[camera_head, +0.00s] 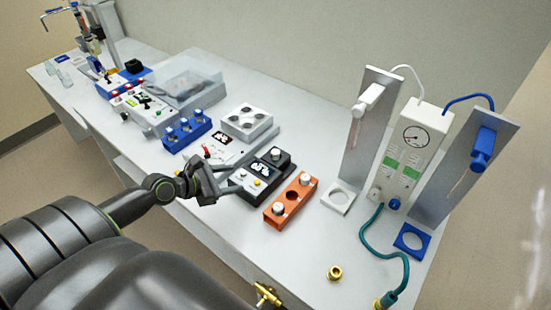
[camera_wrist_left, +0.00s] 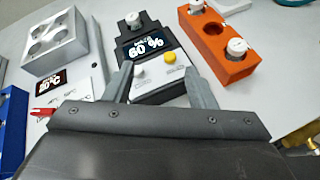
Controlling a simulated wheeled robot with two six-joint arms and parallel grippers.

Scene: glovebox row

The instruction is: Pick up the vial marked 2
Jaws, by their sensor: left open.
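An orange rack (camera_head: 270,216) holds two white-capped vials, one at its far end (camera_head: 305,178) and one at its near end (camera_head: 278,208), with an open hole between them. The near vial (camera_wrist_left: 237,48) also shows in the left wrist view. Another white cap (camera_head: 275,152) stands at the back of a black device (camera_head: 283,167); it also shows in the wrist view (camera_wrist_left: 133,19). I cannot read a 2 on any cap. My left gripper (camera_head: 233,176) is open and empty, over the front of the black device, left of the orange rack. My right gripper is not in view.
A blue rack (camera_head: 174,146) and a grey block with round wells (camera_head: 245,122) stand to the left. At right are two upright stands (camera_head: 371,125) (camera_head: 483,175) and a gauge box (camera_head: 414,150) with hoses. A brass fitting (camera_head: 335,272) lies at the front.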

